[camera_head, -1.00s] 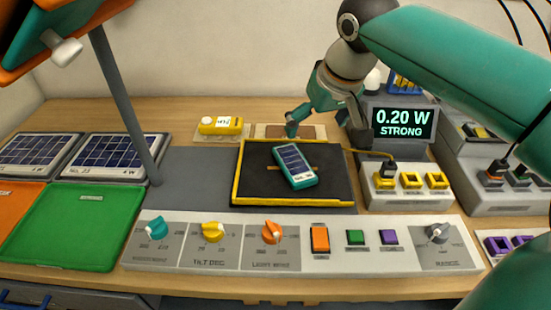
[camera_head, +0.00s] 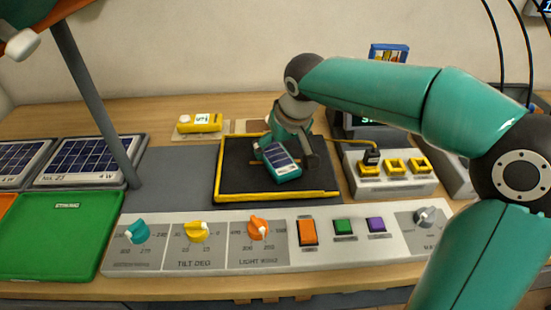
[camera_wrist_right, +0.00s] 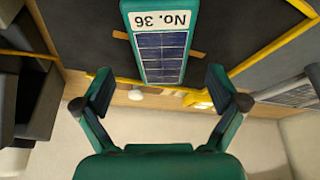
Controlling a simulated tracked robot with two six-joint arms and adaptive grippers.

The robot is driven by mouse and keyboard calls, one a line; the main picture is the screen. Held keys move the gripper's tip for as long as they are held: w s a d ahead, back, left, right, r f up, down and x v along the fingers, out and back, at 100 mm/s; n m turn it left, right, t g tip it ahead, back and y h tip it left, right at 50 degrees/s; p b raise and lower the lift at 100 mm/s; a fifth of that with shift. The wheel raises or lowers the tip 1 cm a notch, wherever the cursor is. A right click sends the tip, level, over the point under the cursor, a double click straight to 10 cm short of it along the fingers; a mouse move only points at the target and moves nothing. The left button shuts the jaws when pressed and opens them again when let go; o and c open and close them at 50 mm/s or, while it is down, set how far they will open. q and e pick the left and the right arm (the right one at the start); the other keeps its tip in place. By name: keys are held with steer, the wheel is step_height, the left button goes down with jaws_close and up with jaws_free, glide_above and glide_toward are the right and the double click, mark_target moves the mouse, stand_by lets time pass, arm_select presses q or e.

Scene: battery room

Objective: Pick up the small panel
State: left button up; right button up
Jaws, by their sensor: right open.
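The small panel (camera_head: 281,162), a teal-framed blue solar panel, lies tilted on a black tray with a yellow rim (camera_head: 217,180). In the right wrist view the panel (camera_wrist_right: 161,50) shows its white label "No. 36" and dark cells. My right gripper (camera_head: 284,152) is over the far part of the panel, one finger on each side of it. In the right wrist view the open fingers (camera_wrist_right: 160,88) stand apart, with the panel's near end just beyond the gap between their tips. I cannot tell whether they touch it.
A control strip with knobs and buttons (camera_head: 270,243) runs along the front. A grey post (camera_head: 95,100), larger panels (camera_head: 90,158) and a green tray (camera_head: 55,235) are at left. A yellow meter (camera_head: 199,123) stands behind; a socket box (camera_head: 392,185) is at right.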

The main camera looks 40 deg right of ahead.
mark_target(276, 155)
steer(key=x, duration=0.3)
steer(key=shift+w+a+f, duration=0.1)
steer(key=shift+w+f, duration=0.05)
steer(key=shift+f, duration=0.1)
steer(key=c, duration=1.3)
steer(key=shift+c, duration=0.9)
steer(key=shift+r, duration=0.15)
